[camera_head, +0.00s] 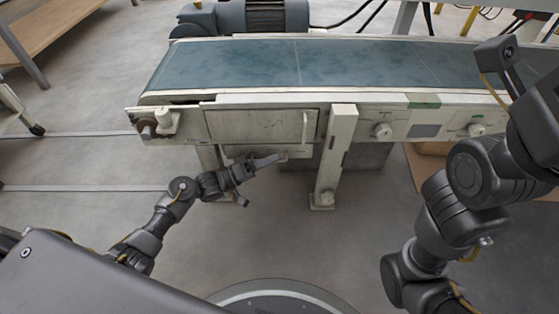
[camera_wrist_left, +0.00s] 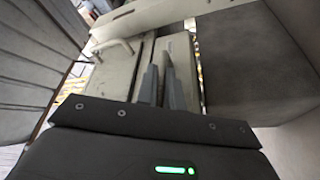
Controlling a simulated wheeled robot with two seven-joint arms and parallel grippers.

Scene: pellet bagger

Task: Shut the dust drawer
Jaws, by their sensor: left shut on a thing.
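The dust drawer (camera_head: 298,148) is a pale, low box under the conveyor frame, below a hatch panel with an upright bar handle. My left gripper (camera_head: 280,157) reaches in from the left to the drawer's front, just below the frame. In the left wrist view its two grey fingers (camera_wrist_left: 163,72) are close together against the pale drawer (camera_wrist_left: 180,48). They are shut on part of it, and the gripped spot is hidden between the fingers. How far the drawer stands out is hard to tell. My right arm shows at the right, but its gripper is not in view.
The conveyor's hatch panel (camera_head: 255,126) and its belt (camera_head: 300,62) are above the drawer. A pale support leg (camera_head: 334,155) stands just right of my left gripper. Knobs (camera_head: 382,131) are on the frame's front. The floor before the machine is clear.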

